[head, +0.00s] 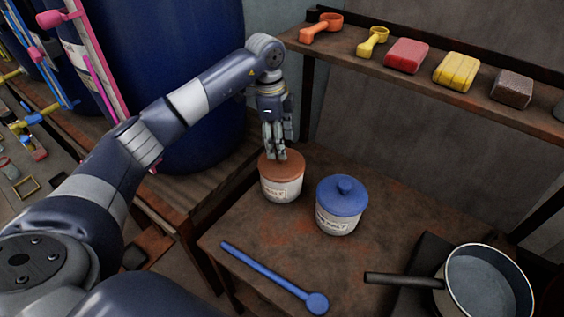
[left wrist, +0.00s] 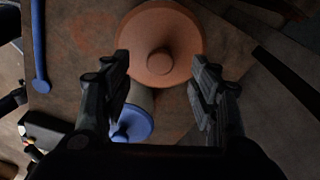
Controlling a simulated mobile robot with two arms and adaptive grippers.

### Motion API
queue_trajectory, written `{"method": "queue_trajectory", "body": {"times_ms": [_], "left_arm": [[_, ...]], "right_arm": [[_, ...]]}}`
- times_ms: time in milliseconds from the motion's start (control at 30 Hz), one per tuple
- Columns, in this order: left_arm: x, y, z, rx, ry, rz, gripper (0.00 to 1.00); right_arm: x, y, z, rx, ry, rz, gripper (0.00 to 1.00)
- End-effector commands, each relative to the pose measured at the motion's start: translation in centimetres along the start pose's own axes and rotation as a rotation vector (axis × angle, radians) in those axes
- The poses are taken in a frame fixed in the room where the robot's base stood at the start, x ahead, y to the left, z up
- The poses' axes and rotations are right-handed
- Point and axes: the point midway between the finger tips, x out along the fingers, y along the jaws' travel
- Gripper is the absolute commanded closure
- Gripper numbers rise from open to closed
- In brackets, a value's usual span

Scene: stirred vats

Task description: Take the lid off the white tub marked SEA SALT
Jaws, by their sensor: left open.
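A white tub (head: 282,190) with a terracotta lid (head: 293,165) stands on the brown table. To its right stands a white tub (head: 336,222) with a blue knobbed lid (head: 342,198). Both labels are small; each seems to end in "ALT", and I cannot read either fully. My left gripper (head: 276,153) points down just above the terracotta lid. In the left wrist view, the open fingers (left wrist: 160,78) lie either side of the terracotta lid's round knob (left wrist: 160,61), with nothing held. The blue lid (left wrist: 133,122) shows lower there. My right gripper is not in view.
A blue long-handled spoon (head: 275,278) lies at the table's front. A pan (head: 484,285) sits at the right. A shelf (head: 425,85) behind holds scoops and several blocks. A large blue drum (head: 185,80) stands at the left. The table's back right is clear.

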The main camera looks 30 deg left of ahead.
Motion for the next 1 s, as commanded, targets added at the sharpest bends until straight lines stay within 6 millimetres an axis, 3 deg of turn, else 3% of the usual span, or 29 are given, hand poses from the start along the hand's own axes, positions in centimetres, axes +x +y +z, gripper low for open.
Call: {"method": "queue_trajectory", "body": {"times_ms": [333, 633, 867, 1000], "left_arm": [[4.5, 0.0, 0.1, 0.000, 0.000, 0.004, 0.45], [5.2, -0.1, 0.1, 0.001, 0.000, 0.000, 0.45], [5.2, -0.1, 0.1, 0.001, 0.000, 0.001, 0.94], [5.2, -0.1, 0.1, 0.001, 0.000, 0.001, 0.94]], "right_arm": [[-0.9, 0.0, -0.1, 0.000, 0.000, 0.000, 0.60], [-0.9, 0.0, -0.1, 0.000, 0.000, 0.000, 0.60], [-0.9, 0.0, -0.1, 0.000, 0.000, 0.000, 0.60], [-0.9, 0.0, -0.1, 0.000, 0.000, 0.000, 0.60]]}}
